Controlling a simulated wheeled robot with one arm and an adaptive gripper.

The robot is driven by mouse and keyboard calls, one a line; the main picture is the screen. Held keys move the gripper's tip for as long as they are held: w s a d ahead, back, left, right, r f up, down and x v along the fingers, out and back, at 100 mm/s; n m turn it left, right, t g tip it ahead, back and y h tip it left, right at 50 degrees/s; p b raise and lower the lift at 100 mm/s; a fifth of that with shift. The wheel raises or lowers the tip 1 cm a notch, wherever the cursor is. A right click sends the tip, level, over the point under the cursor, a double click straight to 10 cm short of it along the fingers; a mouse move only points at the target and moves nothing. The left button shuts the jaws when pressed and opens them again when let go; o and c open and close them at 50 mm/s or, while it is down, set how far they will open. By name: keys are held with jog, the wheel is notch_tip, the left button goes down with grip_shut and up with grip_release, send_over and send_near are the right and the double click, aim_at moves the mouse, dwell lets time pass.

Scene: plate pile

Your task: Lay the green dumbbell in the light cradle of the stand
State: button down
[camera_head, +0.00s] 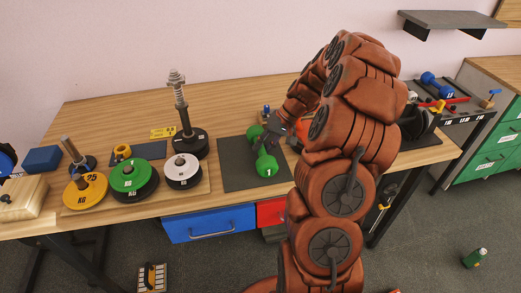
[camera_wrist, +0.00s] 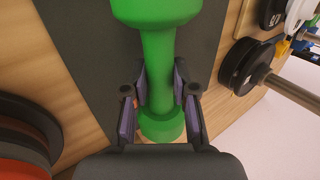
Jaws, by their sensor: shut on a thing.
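The green dumbbell (camera_head: 267,165), marked 1 on its near end, is over the dark mat (camera_head: 240,178) at the middle of the bench. I cannot tell whether it touches the mat. My gripper (camera_head: 268,141) is shut on its handle. In the wrist view the dumbbell (camera_wrist: 158,75) runs between my gripper's two fingers (camera_wrist: 160,95), with one head beyond them and the other close to the palm. A grey rack (camera_head: 467,118) with labels stands at the right; its labels are too small to read, and I cannot make out a light cradle for certain.
Left of the mat are a black plate stack with a post (camera_head: 190,140), a white plate (camera_head: 182,170), a green plate (camera_head: 133,175) and a yellow plate (camera_head: 86,190). A blue dumbbell (camera_head: 430,80) is on the right rack. My arm hides part of the bench's right side.

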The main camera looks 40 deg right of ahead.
aim_at(263, 147)
jog(key=shift+r, duration=0.1)
jog(key=shift+r+b, duration=0.75)
jog(key=shift+r, duration=0.85)
jog(key=shift+s+a+r, duration=0.15)
jog(key=shift+s, duration=0.05)
jog(key=s+a+r+b, duration=0.1)
jog(key=s+a+b, duration=0.2)
jog(key=s+a, duration=0.4)
jog(key=s, duration=0.6)
jog(key=shift+s+r+b, duration=0.2)
jog(key=shift+s+b, duration=0.15)
jog(key=shift+s, duration=0.05)
